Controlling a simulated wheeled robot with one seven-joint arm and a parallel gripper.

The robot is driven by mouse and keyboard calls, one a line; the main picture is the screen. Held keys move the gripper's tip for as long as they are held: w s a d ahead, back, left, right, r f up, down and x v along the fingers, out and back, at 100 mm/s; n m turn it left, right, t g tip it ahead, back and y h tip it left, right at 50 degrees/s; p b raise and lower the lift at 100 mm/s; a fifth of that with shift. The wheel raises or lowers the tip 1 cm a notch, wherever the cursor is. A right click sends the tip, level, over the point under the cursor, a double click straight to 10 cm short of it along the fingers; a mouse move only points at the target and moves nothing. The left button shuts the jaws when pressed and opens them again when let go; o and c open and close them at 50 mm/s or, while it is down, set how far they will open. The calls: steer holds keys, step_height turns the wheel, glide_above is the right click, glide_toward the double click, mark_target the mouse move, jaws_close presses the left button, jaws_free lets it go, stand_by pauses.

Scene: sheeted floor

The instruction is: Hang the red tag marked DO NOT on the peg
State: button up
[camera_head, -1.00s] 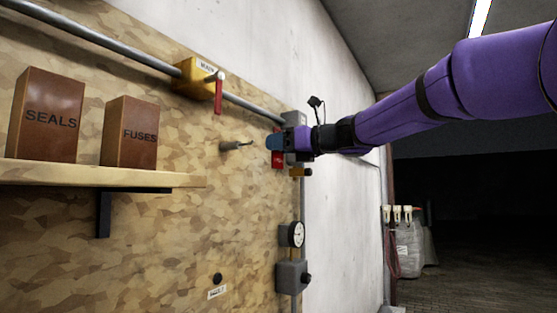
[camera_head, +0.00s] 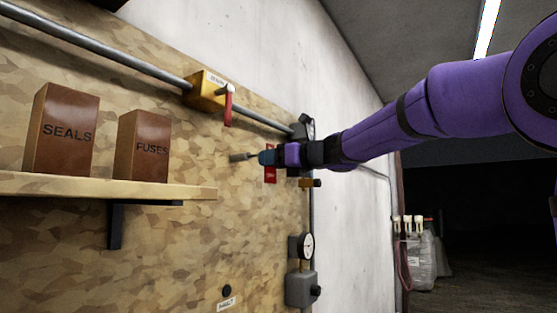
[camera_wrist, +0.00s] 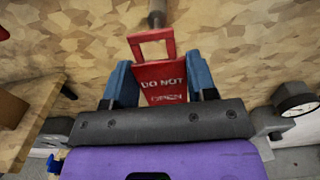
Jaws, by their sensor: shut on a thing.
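The red tag (camera_wrist: 160,75) reads DO NOT OPEN in white and has an open square loop at its top. My gripper (camera_wrist: 160,82) is shut on the tag, with a blue finger at each side. In the head view my gripper (camera_head: 266,158) is close to the board, and the tag (camera_head: 270,174) hangs partly hidden below it. The grey peg (camera_head: 240,157) sticks out of the board just left of my fingertips. In the wrist view the peg (camera_wrist: 156,13) shows right at the loop's top bar. I cannot tell whether it enters the loop.
A shelf (camera_head: 100,187) holds the SEALS box (camera_head: 62,130) and the FUSES box (camera_head: 142,147) at left. A pipe with a yellow valve (camera_head: 203,90) and red handle runs above. A gauge (camera_head: 306,246) and grey box are below right. The board below the peg is mostly clear.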

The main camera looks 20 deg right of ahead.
steer(key=shift+f+x, duration=0.2)
steer(key=shift+x, duration=0.6)
steer(key=shift+f+x, duration=0.15)
steer(key=shift+x, duration=0.6)
steer(key=shift+f+x, duration=0.2)
steer(key=shift+x, duration=0.6)
steer(key=o, duration=1.1)
steer(key=v, duration=1)
steer(key=shift+s+d, duration=0.2)
steer(key=shift+s, duration=0.1)
